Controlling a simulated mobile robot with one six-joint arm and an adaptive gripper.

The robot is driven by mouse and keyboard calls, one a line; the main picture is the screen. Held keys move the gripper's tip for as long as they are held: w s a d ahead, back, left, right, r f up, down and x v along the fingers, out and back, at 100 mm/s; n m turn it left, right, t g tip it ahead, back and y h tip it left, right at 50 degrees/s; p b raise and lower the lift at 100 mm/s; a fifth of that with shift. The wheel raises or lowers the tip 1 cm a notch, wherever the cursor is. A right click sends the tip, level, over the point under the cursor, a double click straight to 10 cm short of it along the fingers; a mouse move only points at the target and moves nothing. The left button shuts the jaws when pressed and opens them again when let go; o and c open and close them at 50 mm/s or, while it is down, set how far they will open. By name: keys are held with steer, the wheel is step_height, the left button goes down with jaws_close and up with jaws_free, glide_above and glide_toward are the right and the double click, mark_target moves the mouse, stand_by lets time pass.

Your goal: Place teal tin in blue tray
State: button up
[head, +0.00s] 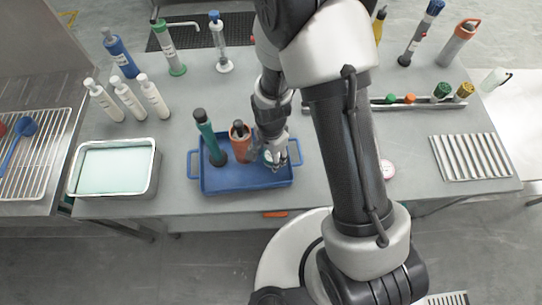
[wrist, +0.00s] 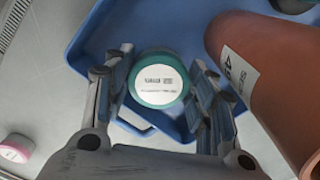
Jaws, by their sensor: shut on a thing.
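The teal tin (wrist: 159,78) is a short round tin with a white label on top, seen in the wrist view between my fingers. My gripper (wrist: 158,95) has a finger on each side of it and is shut on it. The tin is over or in the blue tray (wrist: 105,35); I cannot tell whether it touches the tray floor. In the head view my gripper (head: 276,155) is at the right part of the blue tray (head: 225,183), and the tin is mostly hidden there.
An orange-brown cylinder (head: 240,142) and a dark teal bottle (head: 210,138) stand in the tray's left part. The orange-brown cylinder (wrist: 260,70) is close to my right finger in the wrist view. A pink-rimmed tin (head: 387,170) lies on the table right of the tray.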

steer(key=shift+f, duration=0.55)
steer(key=shift+f, duration=0.2)
steer(key=o, duration=1.1)
step_height(320, 180, up, 13)
steer(key=p, duration=0.3)
steer(key=shift+f, duration=0.15)
